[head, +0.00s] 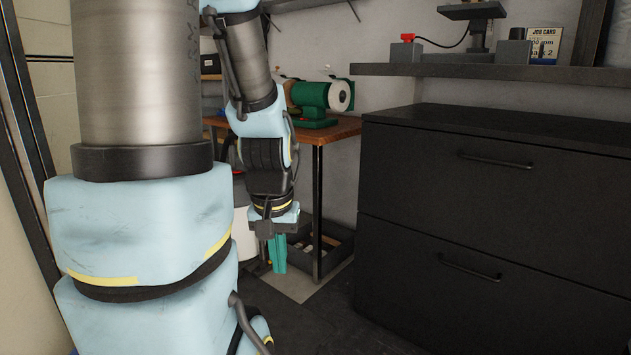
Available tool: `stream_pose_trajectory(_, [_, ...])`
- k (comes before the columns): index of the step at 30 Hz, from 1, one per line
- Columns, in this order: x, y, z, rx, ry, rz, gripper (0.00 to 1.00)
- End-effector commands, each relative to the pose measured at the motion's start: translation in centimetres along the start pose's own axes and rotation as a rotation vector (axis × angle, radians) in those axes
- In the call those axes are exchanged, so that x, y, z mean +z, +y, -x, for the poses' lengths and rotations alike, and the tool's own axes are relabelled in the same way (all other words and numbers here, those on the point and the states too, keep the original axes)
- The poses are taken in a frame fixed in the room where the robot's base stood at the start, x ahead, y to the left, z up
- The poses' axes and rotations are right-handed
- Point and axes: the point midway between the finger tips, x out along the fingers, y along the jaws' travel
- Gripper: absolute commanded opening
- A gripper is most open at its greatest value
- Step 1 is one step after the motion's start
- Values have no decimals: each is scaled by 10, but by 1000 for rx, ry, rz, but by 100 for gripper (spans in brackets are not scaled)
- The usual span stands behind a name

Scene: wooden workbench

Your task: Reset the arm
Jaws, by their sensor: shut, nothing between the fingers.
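My arm (262,150) hangs down from the top of the head view, left of the middle. My gripper (279,270) is at its lower end and points down, with its teal fingers together and nothing between them. It is in front of the wooden workbench (335,129), below the level of its top, and left of the black drawer cabinet. It appears apart from everything around it.
A green bench grinder (312,97) stands on the bench. A dark crate (330,262) with things in it is on the floor below. The black cabinet (480,215) fills the right, under a shelf (540,73). Dark floor shows at the bottom middle.

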Motion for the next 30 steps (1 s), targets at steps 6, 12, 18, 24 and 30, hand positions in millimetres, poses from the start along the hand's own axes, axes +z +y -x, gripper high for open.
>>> stream_pose_trajectory(6, [-10,1,65,1,0,1,0])
stream_pose_trajectory(12, [-19,1,129,1,0,1,0])
stream_pose_trajectory(18, [-27,1,190,1,0,1,0])
stream_pose_trajectory(24, [-36,1,252,1,0,1,0])
stream_pose_trajectory(30, [-44,2,308,1,0,1,0])
